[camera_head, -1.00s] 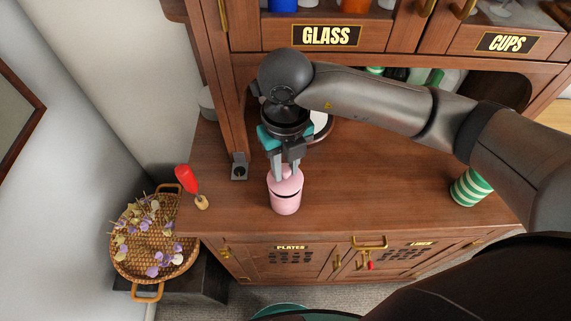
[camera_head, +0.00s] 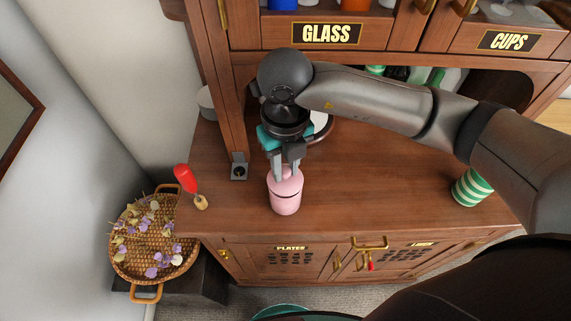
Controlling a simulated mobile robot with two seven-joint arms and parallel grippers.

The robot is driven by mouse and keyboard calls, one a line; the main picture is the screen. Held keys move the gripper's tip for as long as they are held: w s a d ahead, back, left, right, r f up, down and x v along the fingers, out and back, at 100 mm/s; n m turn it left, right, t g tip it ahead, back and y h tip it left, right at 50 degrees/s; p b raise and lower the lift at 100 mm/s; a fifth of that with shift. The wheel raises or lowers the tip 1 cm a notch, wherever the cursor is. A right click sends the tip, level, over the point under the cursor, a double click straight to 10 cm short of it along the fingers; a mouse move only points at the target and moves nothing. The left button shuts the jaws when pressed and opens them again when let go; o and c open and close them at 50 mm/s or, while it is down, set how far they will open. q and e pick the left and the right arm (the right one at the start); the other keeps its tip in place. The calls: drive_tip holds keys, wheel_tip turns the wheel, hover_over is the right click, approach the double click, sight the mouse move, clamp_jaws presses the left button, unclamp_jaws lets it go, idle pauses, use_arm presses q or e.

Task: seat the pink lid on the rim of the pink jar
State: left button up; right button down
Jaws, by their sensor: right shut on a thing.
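The pink jar (camera_head: 286,204) stands upright on the wooden counter, left of its middle. The pink lid (camera_head: 287,186) is at the top of the jar, with a dark line showing between the lid and the jar body. From this view I cannot tell whether the lid sits fully on the rim. My right gripper (camera_head: 285,175) points down from above and is shut on the lid, its fingers at the lid's top. My left gripper is not in view.
A green-striped cup (camera_head: 469,188) stands at the right. A wicker basket (camera_head: 117,262) with flowers is at lower left. The counter (camera_head: 380,190) between jar and cup is clear.

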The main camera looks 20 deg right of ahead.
drive_tip(key=shift+f+b, duration=0.65)
drive_tip(key=shift+f, duration=0.15)
drive_tip(key=c, duration=0.6)
unclamp_jaws()
drive_tip(key=shift+r, duration=0.15)
wheel_tip(320, 180, up, 15)
drive_tip(key=shift+p, duration=0.35)
